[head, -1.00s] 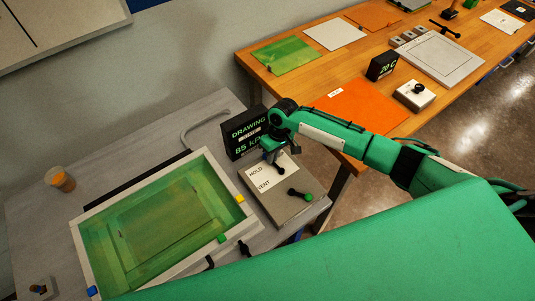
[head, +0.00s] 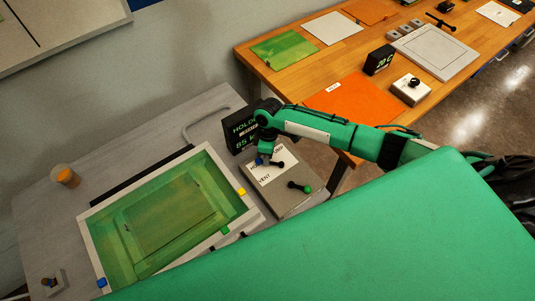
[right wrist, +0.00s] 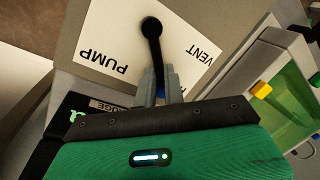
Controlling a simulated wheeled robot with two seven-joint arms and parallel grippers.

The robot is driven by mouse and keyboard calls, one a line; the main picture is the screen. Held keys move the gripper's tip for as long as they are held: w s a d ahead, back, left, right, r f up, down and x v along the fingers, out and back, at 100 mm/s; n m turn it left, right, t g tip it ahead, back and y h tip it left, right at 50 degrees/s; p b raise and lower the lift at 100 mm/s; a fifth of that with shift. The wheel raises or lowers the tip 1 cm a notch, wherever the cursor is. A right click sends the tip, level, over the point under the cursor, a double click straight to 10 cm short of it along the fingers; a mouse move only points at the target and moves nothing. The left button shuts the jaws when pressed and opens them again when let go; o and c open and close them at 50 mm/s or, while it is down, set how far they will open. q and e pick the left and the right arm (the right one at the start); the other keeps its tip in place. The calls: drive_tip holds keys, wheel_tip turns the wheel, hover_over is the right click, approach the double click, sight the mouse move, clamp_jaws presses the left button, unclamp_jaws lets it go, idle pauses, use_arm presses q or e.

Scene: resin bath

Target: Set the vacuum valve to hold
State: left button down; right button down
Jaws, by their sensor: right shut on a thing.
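The lever points toward the HOLD label, which the gripper partly covers. The black display (head: 243,130) behind the valve reads HOLD and about 85, partly hidden by my arm. My left gripper is not in view.
The green resin bath with a pale rim (head: 89,243) stands left of the valve. An amber-capped jar (head: 66,176) stands at the far left. A wooden table (head: 345,82) is behind at right.

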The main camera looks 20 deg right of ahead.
drive_tip(key=shift+a+r+n, duration=0.1)
drive_tip(key=shift+n, duration=0.2)
drive_tip(key=c, duration=1.5)
unclamp_jaws()
drive_tip(key=r+b, duration=0.1)
drive_tip(key=r, duration=0.3)
drive_tip(key=w+d+r+b, duration=0.1)
drive_tip(key=r, duration=0.4)
drive_tip(key=w+r+b, duration=0.1)
drive_tip(key=r, duration=0.3)
drive_tip(key=shift+w+d+r, duration=0.1)
drive_tip(key=shift+d+r, duration=0.15)
drive_tip(key=shift+f, duration=0.1)
